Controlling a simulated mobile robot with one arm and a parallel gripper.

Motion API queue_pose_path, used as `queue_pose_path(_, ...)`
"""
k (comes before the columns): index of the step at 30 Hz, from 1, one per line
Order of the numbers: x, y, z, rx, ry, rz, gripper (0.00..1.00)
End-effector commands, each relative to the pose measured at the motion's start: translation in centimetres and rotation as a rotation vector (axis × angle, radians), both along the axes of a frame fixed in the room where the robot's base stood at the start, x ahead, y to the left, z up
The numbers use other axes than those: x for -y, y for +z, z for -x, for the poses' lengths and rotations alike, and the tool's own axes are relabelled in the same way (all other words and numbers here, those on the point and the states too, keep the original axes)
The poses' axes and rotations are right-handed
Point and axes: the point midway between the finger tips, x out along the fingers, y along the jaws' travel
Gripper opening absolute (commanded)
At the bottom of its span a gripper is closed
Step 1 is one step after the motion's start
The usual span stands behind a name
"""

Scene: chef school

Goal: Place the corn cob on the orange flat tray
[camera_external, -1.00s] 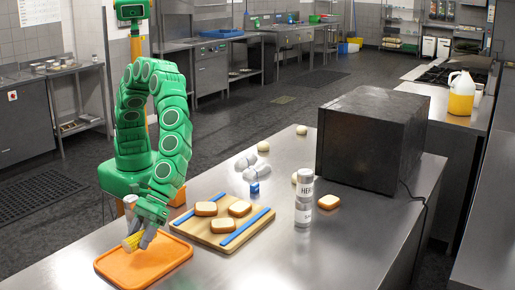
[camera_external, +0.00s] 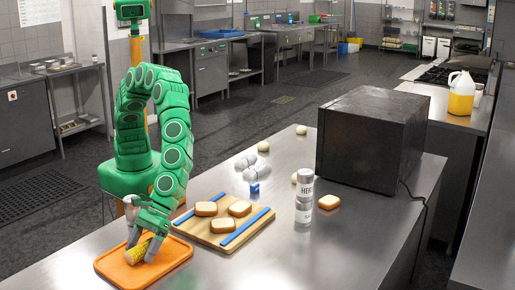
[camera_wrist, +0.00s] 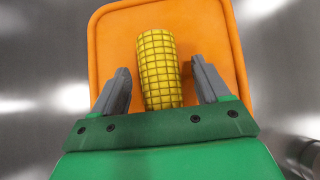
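The yellow corn cob (camera_external: 137,250) lies on the orange flat tray (camera_external: 170,262) at the front left of the steel table. In the wrist view the corn cob (camera_wrist: 159,68) is over the orange tray (camera_wrist: 112,42), its near end between my fingers. My gripper (camera_external: 145,247) is low over the tray, around the cob. In the wrist view my gripper (camera_wrist: 160,85) is open, with a gap between each grey finger and the cob.
A wooden board (camera_external: 203,233) with blue strips and several bread slices sits just right of the tray. The table front is clear.

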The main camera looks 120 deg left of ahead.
Motion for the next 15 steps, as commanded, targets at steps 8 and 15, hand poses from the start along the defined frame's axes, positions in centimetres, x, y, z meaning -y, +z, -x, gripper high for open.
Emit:
queue_pose_path(8,0.0,0.4,0.0,0.001,0.001,0.000,0.76)
queue_pose_path(15,-2.1,2.4,-0.1,0.002,0.002,0.002,0.76)
